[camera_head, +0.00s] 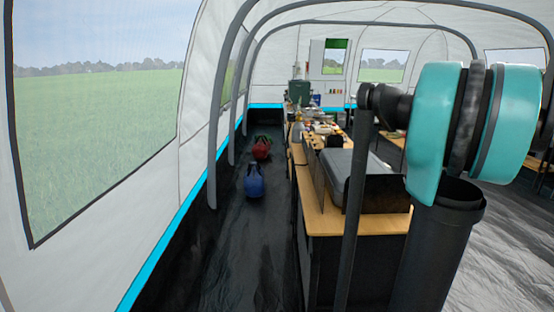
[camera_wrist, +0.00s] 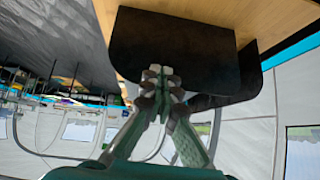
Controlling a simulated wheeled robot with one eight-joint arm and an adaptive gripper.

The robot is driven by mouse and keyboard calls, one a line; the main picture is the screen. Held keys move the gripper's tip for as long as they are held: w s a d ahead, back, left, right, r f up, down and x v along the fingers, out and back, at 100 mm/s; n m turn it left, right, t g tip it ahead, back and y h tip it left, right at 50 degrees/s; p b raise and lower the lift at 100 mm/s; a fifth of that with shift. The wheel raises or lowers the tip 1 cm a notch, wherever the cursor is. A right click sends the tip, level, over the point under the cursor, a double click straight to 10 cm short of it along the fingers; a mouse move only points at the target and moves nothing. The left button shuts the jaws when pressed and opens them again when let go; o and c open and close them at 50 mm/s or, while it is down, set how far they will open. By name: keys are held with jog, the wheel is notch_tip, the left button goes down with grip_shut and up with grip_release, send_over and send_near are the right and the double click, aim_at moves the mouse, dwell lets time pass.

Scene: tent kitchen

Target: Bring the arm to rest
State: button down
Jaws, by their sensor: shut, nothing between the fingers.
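My arm shows large at the right of the head view, with a teal and black joint (camera_head: 435,130) and a dark link. My gripper (camera_wrist: 163,75) shows only in the wrist view, where its two fingers meet at the tips. It is shut and empty. A dark panel (camera_wrist: 165,45) at the edge of a wooden surface lies behind the fingertips in that view. I cannot tell whether the fingertips touch it. The wrist picture is upside down, with the tent windows toward the bottom.
A wooden counter (camera_head: 325,222) carries a grey lidded appliance (camera_head: 375,175) close to my arm. Several small items stand farther along it. A blue bag (camera_head: 254,181) and a red one (camera_head: 262,149) lie on the dark floor to the left. The floor at the lower right is clear.

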jog(key=s+a+f+g, duration=0.1)
jog(key=s+a+f, duration=0.1)
jog(key=a+f, duration=0.3)
jog(key=s+a+f+g, duration=0.1)
jog(key=s+a+f, duration=0.1)
jog(key=a, duration=0.5)
jog(key=s+a+f+g, duration=0.1)
jog(key=s+a+f, duration=0.6)
jog(key=s, duration=0.3)
jog(key=s+a+f+g, duration=0.1)
jog(key=s+a+f, duration=0.7)
jog(key=s+f, duration=0.2)
jog(key=shift+s+h, duration=0.4)
jog(key=shift+s, duration=0.25)
